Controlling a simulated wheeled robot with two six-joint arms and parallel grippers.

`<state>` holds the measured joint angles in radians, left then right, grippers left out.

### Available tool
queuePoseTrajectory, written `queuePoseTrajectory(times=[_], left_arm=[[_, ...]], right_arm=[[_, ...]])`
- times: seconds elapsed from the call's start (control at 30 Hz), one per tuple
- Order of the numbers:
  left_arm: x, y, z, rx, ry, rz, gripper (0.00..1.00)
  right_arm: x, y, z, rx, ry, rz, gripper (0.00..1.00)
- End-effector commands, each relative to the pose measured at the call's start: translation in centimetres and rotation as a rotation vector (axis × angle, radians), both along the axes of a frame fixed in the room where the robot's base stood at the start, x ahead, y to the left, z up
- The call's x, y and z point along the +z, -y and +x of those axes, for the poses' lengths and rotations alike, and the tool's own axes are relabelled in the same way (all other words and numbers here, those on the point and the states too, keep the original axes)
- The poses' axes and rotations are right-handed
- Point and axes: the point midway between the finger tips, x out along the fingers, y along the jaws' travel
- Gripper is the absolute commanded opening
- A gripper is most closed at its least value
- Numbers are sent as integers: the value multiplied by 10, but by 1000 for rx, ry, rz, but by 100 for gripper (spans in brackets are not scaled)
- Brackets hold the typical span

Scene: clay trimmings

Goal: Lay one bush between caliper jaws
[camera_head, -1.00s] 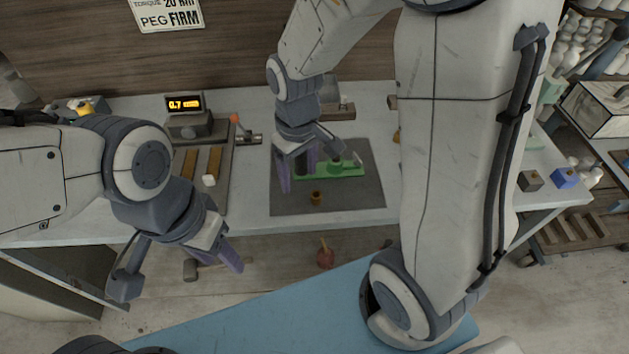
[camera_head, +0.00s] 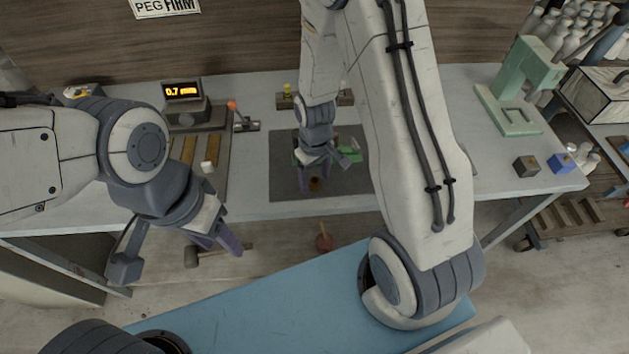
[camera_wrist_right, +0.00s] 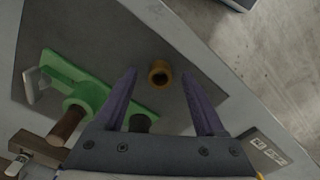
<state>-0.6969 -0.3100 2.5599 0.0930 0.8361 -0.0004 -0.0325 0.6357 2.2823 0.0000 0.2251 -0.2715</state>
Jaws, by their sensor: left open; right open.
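A small brass-brown bush (camera_head: 315,184) stands on the dark mat (camera_head: 283,160); it also shows in the right wrist view (camera_wrist_right: 160,76). The green caliper (camera_head: 351,154) lies on the mat behind it, partly hidden by my right arm; in the right wrist view the caliper (camera_wrist_right: 82,82) is left of the bush. My right gripper (camera_head: 312,176) is open and points down over the bush. In the wrist view the bush appears between its fingertips (camera_wrist_right: 160,72); I cannot tell how far below them it is. My left gripper (camera_head: 180,254) is open and empty, in front of the bench.
A lit display (camera_head: 183,91) and a tray (camera_head: 219,150) with brown strips and a white piece stand at left. A green press (camera_head: 515,108), a dark block (camera_head: 526,166) and a blue block (camera_head: 563,163) are at right. The bench between mat and press is partly clear.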

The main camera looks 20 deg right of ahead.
Motion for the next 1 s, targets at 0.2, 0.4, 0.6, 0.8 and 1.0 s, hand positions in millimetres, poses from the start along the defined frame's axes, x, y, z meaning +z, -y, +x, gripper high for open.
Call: queuePoseTrajectory(times=[0.2,0.4,0.6,0.8,1.0], left_arm=[[1,0,0,0,0,0,50],[0,0,0,0,0,0,50],[1,0,0,0,0,0,50],[0,0,0,0,0,0,50],[-1,0,0,0,0,0,50]], right_arm=[[-8,0,0,0,1,0,72],[-8,0,0,1,2,1,41],[-8,0,0,1,2,1,0],[-7,0,0,1,2,0,0],[2,0,1,1,5,1,0]])
